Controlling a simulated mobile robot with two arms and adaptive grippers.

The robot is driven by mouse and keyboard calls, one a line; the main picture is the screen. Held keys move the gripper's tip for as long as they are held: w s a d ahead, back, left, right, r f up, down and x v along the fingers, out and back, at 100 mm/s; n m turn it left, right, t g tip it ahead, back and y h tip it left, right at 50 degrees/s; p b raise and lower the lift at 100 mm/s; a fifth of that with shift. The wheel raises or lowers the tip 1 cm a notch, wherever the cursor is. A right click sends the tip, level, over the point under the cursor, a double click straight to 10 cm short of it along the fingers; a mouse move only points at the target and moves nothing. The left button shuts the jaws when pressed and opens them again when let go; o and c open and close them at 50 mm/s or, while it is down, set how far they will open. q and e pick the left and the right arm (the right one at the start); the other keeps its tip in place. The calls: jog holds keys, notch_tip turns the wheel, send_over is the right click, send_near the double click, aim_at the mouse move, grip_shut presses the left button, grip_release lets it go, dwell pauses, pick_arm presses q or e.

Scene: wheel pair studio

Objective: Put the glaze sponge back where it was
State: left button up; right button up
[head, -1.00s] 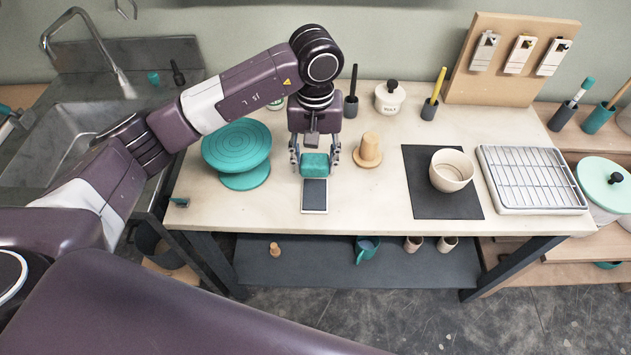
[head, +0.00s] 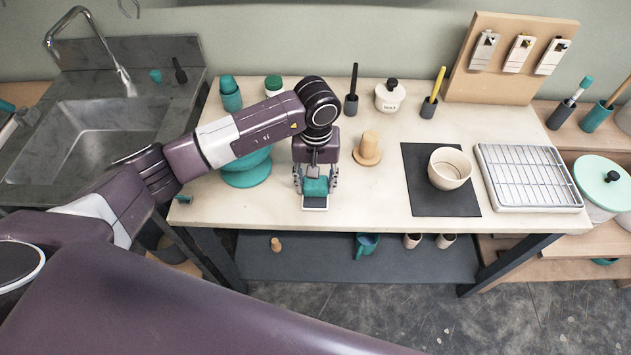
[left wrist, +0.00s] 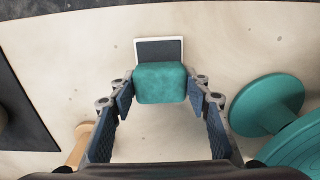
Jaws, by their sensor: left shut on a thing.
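The glaze sponge is a teal block (head: 316,187), also seen in the left wrist view (left wrist: 160,83). My left gripper (head: 316,184) is shut on it, with a finger on each side in the left wrist view (left wrist: 160,95). A small dark pad with a pale rim (head: 315,203) lies near the table's front edge. The sponge covers part of the pad in both views, and the pad's far part shows beyond the sponge in the left wrist view (left wrist: 158,51). I cannot tell whether the sponge touches the pad. My right gripper is not in view.
A teal banding wheel (head: 247,172) stands left of the gripper, partly behind my arm. A wooden peg on a round base (head: 368,149) stands to the right. A dark mat (head: 424,195) with a bowl (head: 449,168) and a wire rack tray (head: 530,178) lie farther right.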

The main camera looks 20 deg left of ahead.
aim_at(316, 182)
pick_arm(q)
jog(key=o, duration=1.2)
jog(key=shift+f, duration=0.1)
jog(key=shift+r, duration=0.25)
jog(key=shift+w+r, duration=0.1)
jog(key=shift+r, duration=0.15)
notch_tip(316, 182, up, 11)
jog(key=b, duration=0.3)
jog(key=shift+r, duration=0.2)
